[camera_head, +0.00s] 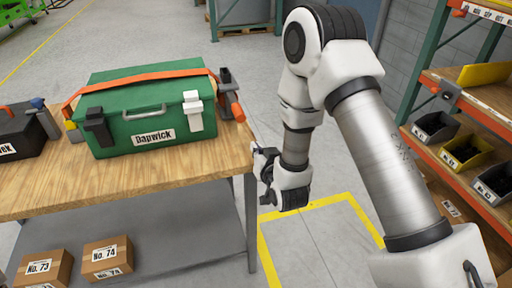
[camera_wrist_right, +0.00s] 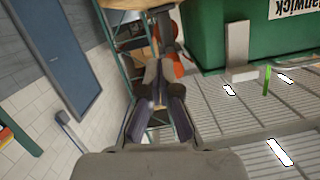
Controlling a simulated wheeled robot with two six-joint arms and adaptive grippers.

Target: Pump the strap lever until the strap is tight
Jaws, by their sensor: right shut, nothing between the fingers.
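A green case (camera_head: 150,115) labelled Dapwick stands on the wooden bench, with an orange strap (camera_head: 135,78) over its lid. The strap lever (camera_head: 237,110), dark with an orange grip, is at the case's right side, near the bench's right end. My right gripper (camera_head: 262,165) is beside the bench's right edge, lower than the lever and apart from it in the head view. In the right wrist view the fingers (camera_wrist_right: 152,72) are shut and empty, with the orange and dark lever (camera_wrist_right: 176,62) just beyond them. My left gripper is out of view.
The wooden bench (camera_head: 130,190) has cardboard boxes (camera_head: 105,255) on its lower shelf. A black case (camera_head: 22,135) stands at the left. A rack with bins (camera_head: 465,150) is at the right. Yellow-lined floor (camera_head: 320,235) lies open beside the bench.

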